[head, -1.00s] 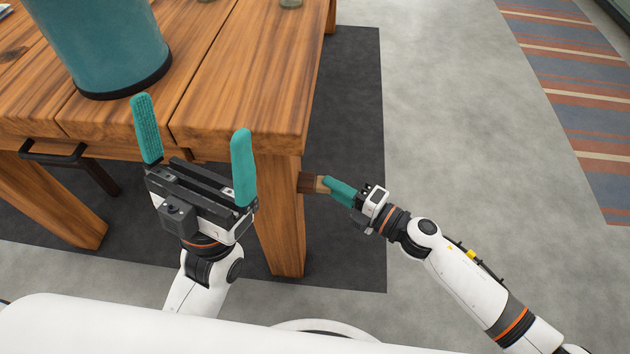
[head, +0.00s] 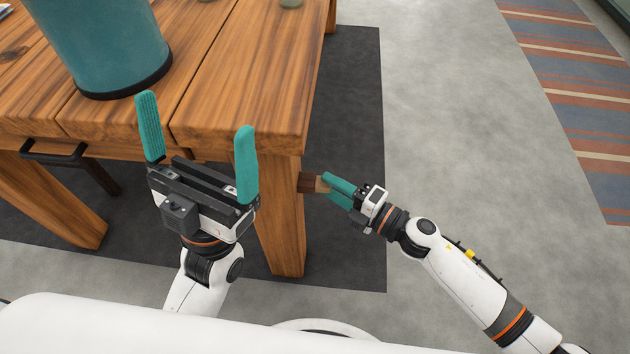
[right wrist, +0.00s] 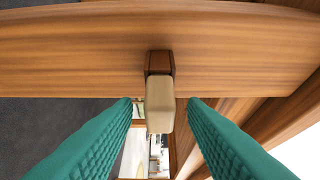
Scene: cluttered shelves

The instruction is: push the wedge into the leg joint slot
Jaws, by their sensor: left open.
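The table leg (head: 279,215) stands under the front right corner of the wooden table. The wedge (right wrist: 160,105) has a pale tan end and sticks out from the leg; a dark brown block sits between that end and the leg wood. The wedge also shows in the head view (head: 322,184). I cannot see how deep it sits in the slot. My right gripper (head: 328,183) is open, its teal fingers on either side of the tan end, with gaps in the right wrist view. My left gripper (head: 196,113) is open and empty, in front of the table edge.
A teal container (head: 108,45) with a black base stands on the tabletop (head: 250,80). A dark bar handle (head: 55,153) is at the table's front left. A dark mat (head: 350,140) lies under the table. The grey floor to the right is clear up to the striped rug (head: 570,80).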

